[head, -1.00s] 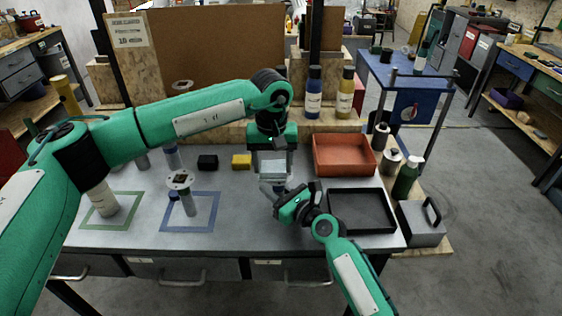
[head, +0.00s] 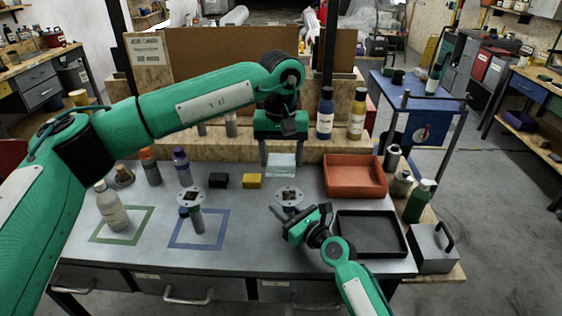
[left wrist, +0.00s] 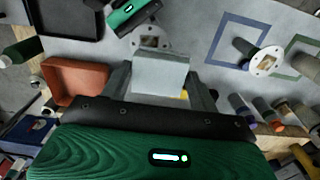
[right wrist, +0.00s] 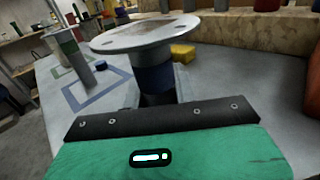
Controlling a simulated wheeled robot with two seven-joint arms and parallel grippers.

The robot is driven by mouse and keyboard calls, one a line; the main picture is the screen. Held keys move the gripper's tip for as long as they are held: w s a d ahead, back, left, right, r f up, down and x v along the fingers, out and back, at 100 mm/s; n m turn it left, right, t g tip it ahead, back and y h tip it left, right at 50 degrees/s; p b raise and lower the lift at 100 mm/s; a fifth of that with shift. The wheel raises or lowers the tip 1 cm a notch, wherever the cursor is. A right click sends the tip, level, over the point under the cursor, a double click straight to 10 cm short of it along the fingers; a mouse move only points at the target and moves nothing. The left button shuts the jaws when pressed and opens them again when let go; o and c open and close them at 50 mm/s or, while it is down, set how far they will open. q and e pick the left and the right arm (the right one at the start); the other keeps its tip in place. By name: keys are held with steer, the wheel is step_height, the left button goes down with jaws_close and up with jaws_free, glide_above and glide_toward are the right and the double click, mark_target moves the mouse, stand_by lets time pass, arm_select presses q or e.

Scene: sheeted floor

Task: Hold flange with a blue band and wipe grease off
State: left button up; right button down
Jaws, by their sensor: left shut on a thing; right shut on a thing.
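My right gripper (head: 304,224) is shut on the flange with a blue band (head: 289,195). In the right wrist view the flange (right wrist: 145,34) stands upright, its round plate on top, with the dark blue band (right wrist: 155,77) on its stem just above the gripper. A dark patch shows on its plate in the head view. My left gripper (head: 280,150) is shut on a pale grey block-like wiper (head: 281,164), which also shows in the left wrist view (left wrist: 160,73). The wiper is just behind the flange; contact cannot be told.
A red tray (head: 355,190) and an empty black tray (head: 371,256) are at the right. Black (head: 218,180) and yellow (head: 252,181) blocks lie at the back. The table's front left is clear.

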arm_select(q)
steer(key=shift+f, duration=0.2)
stand_by(0.5)
steer(key=shift+f, duration=2.95)
step_height(320, 180, down, 2)
steer(key=shift+f, duration=0.1)
steer(key=shift+d, duration=0.85)
steer(key=shift+c, duration=0.4)
steer(key=shift+w+d, duration=0.2)
steer(key=shift+d, duration=0.95)
steer(key=shift+s+a, duration=0.15)
steer(key=shift+a, duration=1.75)
steer(key=shift+a+r, duration=0.15)
steer(key=shift+r, duration=4)
